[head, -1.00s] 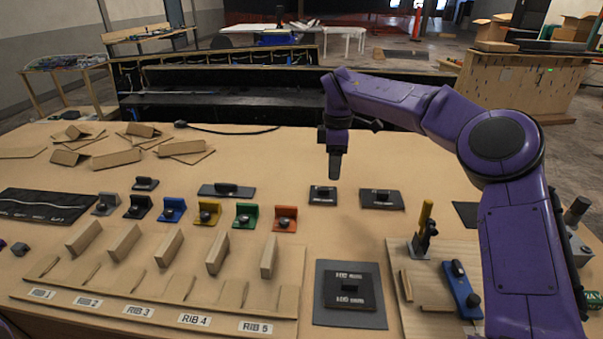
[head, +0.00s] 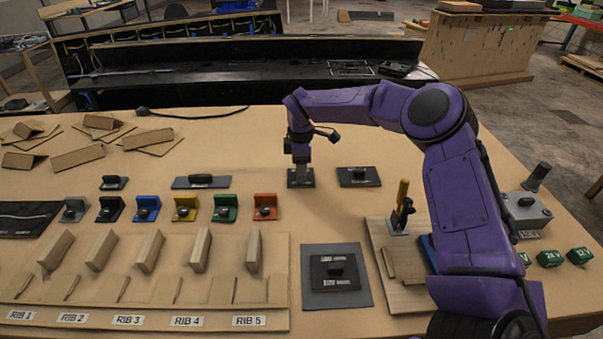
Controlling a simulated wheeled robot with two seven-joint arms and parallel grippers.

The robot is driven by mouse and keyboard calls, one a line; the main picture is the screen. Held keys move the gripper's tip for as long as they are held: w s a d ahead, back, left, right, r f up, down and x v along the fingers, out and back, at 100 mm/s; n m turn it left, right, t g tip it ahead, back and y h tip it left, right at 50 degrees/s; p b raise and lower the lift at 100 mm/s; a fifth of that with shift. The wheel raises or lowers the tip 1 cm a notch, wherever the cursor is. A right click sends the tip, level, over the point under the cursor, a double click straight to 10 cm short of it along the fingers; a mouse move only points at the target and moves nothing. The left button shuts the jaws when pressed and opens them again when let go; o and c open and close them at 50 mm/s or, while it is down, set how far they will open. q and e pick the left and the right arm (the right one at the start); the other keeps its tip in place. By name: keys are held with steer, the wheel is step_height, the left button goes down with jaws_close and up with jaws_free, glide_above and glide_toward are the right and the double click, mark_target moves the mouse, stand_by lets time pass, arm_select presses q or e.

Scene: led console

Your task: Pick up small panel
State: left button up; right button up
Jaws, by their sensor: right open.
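A small black panel (head: 292,183) lies flat on the wooden table, left of a second, slightly wider dark panel (head: 359,177) with a small knob. My right gripper (head: 301,175) points straight down over the small panel, its fingers at or just above it and hiding most of its middle. The jaws are open; whether they touch the panel cannot be told. My left gripper is out of view.
A dark square panel (head: 319,284) on a grey plate (head: 308,252) lies nearer. Coloured brackets (head: 225,209) and wooden ribs (head: 201,250) stand to the left. A board with a yellow-handled clamp (head: 402,195) is at the right. The table behind the gripper is clear.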

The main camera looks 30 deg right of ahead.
jaws_close()
